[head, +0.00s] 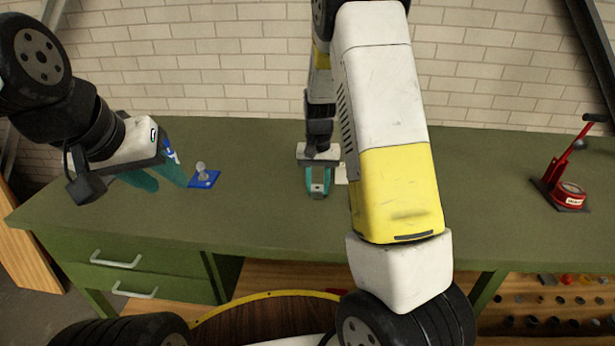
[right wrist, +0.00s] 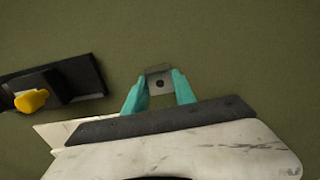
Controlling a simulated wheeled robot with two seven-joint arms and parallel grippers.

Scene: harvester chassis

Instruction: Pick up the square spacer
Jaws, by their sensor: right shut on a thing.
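The square spacer (right wrist: 159,84) is a small grey metal square with a dark round hole, seen in the right wrist view. It sits between the teal fingertips of my right gripper (right wrist: 159,92), which is shut on it. I cannot tell whether the spacer still touches the bench. My left gripper (head: 170,185) is over the left part of the bench, its teal fingers apart, with nothing visible between them.
The green bench (head: 255,215) is mostly clear. A blue plate with a grey knob (head: 204,179) lies near my left gripper. A red press tool (head: 568,185) stands at the right. In the right wrist view a black holder with a yellow piece (right wrist: 55,88) lies left of the gripper.

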